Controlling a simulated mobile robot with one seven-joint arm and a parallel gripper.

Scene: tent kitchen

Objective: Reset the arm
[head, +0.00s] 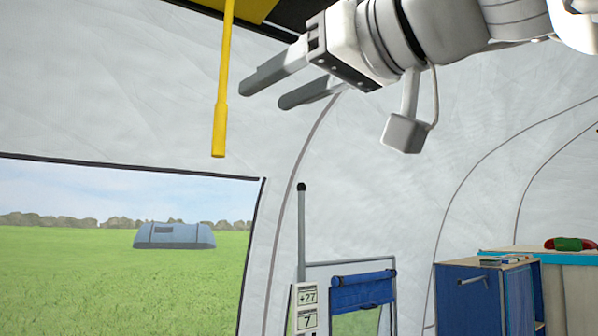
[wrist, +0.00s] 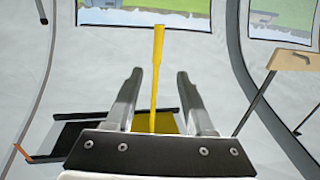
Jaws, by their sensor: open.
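My gripper (head: 263,96) is raised high at the top of the head view, its two grey fingers pointing left and slightly down. The fingers are open and apart, with nothing held between them. In the wrist view (wrist: 160,75) both fingers also stand spread. A yellow rod (head: 222,100) hangs from above, just left of the fingertips in the head view. In the wrist view the rod (wrist: 157,65) shows in the gap between the fingers. It appears beyond the tips, but I cannot tell the exact distance.
A yellow and black overhead fixture (head: 243,10) is close above my gripper. The tent wall (head: 400,200) is behind. Space below my gripper looks clear.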

